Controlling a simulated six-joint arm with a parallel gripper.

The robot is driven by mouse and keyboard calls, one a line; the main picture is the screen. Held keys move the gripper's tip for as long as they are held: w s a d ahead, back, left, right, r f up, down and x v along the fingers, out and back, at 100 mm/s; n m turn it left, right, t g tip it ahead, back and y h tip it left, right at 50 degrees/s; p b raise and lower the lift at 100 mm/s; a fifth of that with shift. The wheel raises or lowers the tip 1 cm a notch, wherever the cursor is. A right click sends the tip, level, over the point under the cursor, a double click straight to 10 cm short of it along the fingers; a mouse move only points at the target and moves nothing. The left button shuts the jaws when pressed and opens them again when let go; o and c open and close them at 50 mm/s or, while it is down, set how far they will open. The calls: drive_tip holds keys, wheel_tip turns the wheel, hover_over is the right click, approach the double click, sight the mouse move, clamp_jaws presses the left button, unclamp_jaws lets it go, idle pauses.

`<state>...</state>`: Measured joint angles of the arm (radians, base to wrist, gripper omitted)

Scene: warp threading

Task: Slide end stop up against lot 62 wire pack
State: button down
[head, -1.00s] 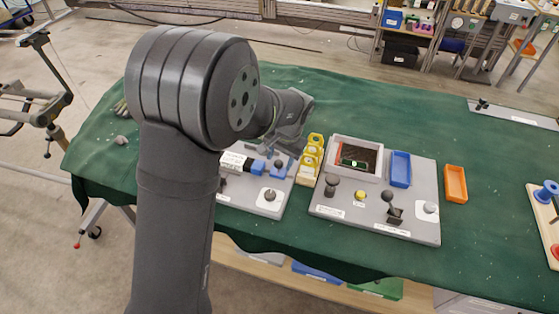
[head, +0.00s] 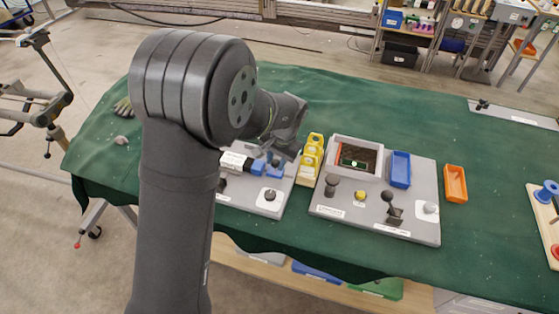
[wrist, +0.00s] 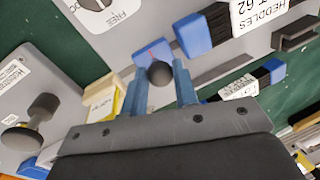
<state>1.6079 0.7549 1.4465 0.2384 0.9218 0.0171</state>
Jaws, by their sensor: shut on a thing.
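The end stop (wrist: 151,53) is a blue block with a red line and a dark ball knob (wrist: 160,74), on a grey board. My gripper (wrist: 158,78) is shut on the knob, one finger on each side. The lot 62 wire pack (wrist: 262,14) has a white label, a black band and a blue end block (wrist: 195,37) facing the end stop. A narrow gap seems to separate the two blue blocks; contact is hard to judge. In the head view the pack (head: 235,161) lies left of the end stop (head: 275,171), and my gripper (head: 286,142) partly covers the knob.
A second labelled pack (wrist: 238,88) with a blue end lies beyond my right finger. A FREE-marked dial plate (wrist: 98,14) is on the board. A yellow holder (head: 311,160) stands just right of the end stop. A grey board with a tray (head: 334,143) is further right.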

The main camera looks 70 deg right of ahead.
sight(280, 174)
drive_tip(key=shift+w, duration=1.05)
drive_tip(key=c, duration=1.1)
unclamp_jaws()
drive_tip(key=shift+c, duration=0.2)
drive_tip(key=s+r, duration=0.3)
drive_tip(key=r, duration=1.4)
drive_tip(key=shift+s+a, duration=0.2)
drive_tip(key=shift+a, duration=0.15)
